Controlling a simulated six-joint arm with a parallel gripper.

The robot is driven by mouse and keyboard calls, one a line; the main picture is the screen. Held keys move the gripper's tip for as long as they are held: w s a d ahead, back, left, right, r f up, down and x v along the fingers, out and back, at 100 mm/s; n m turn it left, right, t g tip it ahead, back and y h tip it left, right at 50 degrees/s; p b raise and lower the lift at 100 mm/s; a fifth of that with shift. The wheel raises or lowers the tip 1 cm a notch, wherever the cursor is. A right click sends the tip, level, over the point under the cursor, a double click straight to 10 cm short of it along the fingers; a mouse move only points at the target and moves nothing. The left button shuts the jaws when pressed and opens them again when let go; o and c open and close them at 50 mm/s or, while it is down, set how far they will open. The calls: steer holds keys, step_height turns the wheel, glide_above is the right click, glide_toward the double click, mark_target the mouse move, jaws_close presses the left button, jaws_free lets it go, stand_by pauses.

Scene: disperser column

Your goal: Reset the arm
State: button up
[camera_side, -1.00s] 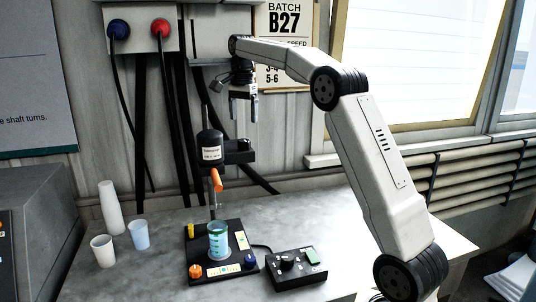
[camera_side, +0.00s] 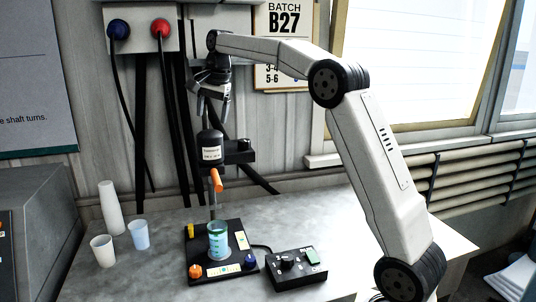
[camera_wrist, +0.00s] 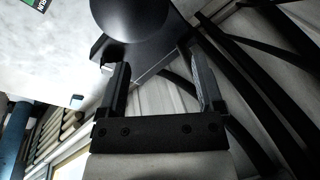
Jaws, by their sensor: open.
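My gripper (camera_side: 211,112) is open and empty in the side view, pointing down just above the top of the black disperser head (camera_side: 212,146). In the wrist view my gripper's two fingers (camera_wrist: 160,78) stand apart with nothing between them. The dark rounded top of the disperser (camera_wrist: 130,15) shows beyond the fingers in that view. I cannot tell the exact gap between fingers and disperser. A beaker of teal liquid (camera_side: 218,240) stands on the black base plate (camera_side: 205,234) under the disperser shaft.
A black control box (camera_side: 296,268) sits right of the base. Dark cables (camera_side: 141,130) hang on the wall behind. The table's right side is mostly clear.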

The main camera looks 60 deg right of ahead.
steer(key=w+a+f+n+t+y, duration=0.1)
steer(key=w+a+n+t, duration=0.15)
steer(key=a, duration=0.65)
steer(key=w+a+f+n+t+y, duration=0.15)
steer(key=a+n, duration=0.25)
steer(key=a, duration=0.5)
steer(key=s+f+n+g+h, duration=0.2)
steer(key=s+f+n, duration=0.7)
steer(key=s+f, duration=1.7)
steer(key=shift+s+f+g, duration=0.15)
steer(key=shift+s+g, duration=0.55)
steer(key=shift+g, duration=0.3)
steer(key=shift+d+h, duration=0.1)
steer(key=shift+h, duration=0.15)
